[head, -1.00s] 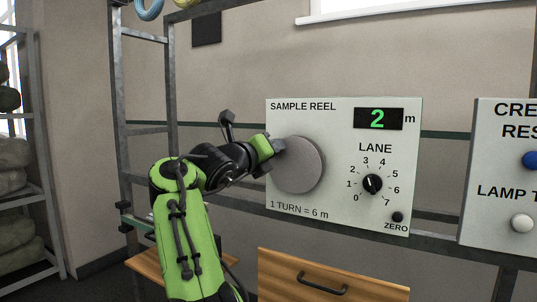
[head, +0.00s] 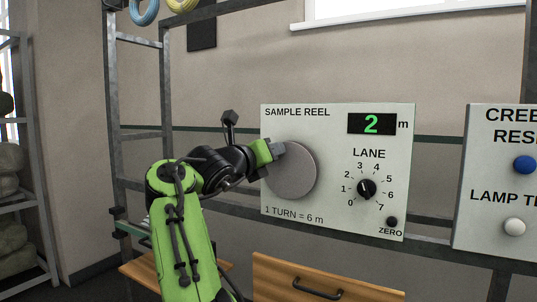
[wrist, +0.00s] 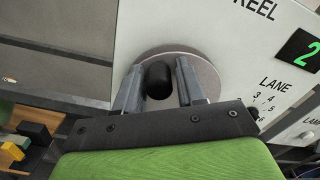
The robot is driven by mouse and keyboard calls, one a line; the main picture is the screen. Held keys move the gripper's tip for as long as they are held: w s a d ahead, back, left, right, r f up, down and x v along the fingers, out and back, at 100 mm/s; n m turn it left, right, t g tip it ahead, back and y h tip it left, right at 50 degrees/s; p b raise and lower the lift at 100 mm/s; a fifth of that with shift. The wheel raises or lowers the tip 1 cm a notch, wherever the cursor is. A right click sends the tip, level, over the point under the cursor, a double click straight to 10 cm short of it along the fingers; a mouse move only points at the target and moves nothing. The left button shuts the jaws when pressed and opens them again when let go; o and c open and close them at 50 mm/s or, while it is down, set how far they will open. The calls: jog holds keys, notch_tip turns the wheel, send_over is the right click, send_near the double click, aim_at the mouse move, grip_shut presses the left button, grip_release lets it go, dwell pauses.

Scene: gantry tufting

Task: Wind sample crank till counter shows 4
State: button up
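The sample reel panel (head: 335,215) is pale and reads "1 TURN = 6 m". Its counter (head: 371,124) shows a green 2, also partly seen in the wrist view (wrist: 310,52). The crank is a round grey disc (head: 295,172) with a dark knob (wrist: 158,82) near its rim. My gripper (head: 276,150) is at the disc's upper left in the head view. In the wrist view my gripper's fingers (wrist: 160,78) stand on either side of the knob, close against it, and look shut on it. The head view hides the knob behind the gripper.
A lane dial (head: 366,189) and a ZERO button (head: 392,221) sit right of the disc. A second panel (head: 480,225) with blue and white buttons is farther right. A wooden drawer (head: 275,275) is below. Metal frame posts (head: 112,100) stand at the left.

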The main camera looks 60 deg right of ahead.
jog(key=shift+o, duration=1.1)
jog(key=shift+a, duration=0.3)
jog(key=s+a+b, duration=0.1)
jog(key=a+b, duration=0.1)
jog(key=a, duration=1.3)
jog(key=shift+s, duration=0.15)
